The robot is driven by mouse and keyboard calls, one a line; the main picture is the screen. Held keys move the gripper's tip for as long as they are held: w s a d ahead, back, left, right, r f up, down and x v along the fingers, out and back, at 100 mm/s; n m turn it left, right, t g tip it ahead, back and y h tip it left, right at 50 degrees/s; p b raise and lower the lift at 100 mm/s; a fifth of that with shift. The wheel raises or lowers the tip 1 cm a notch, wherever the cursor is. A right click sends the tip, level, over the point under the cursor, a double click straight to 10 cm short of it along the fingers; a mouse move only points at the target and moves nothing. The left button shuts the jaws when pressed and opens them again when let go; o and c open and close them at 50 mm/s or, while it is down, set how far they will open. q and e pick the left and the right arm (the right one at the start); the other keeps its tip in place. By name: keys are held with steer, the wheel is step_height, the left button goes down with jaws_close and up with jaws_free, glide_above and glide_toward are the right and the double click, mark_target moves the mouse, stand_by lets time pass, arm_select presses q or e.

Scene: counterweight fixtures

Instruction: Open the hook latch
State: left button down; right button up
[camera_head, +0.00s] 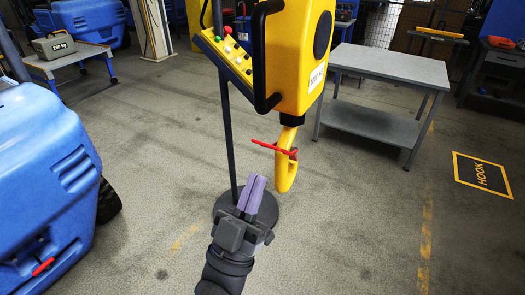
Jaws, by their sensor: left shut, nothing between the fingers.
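A yellow hook (285,172) hangs from the bottom of a yellow hoist body (300,60) with black handles. A red latch lever (273,148) sticks out to the left across the hook's upper part. My left gripper (256,184) comes up from the bottom of the picture, below and left of the hook. Its two purple fingers are together, with nothing between them. The fingertips appear apart from the red lever, just below it in the picture. My right gripper is not in view.
A control panel with coloured buttons (225,55) stands on a dark pole with a round base (228,205), close behind my gripper. A grey table (390,66) is at the back right. A blue machine (45,175) fills the left. Floor at right, with a HOOK marking (482,174), is clear.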

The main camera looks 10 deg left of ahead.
arm_select(q)
steer(key=p+x, duration=0.1)
steer(key=x, duration=0.2)
steer(key=shift+w+d+r, duration=0.1)
steer(key=shift+w+r, duration=0.2)
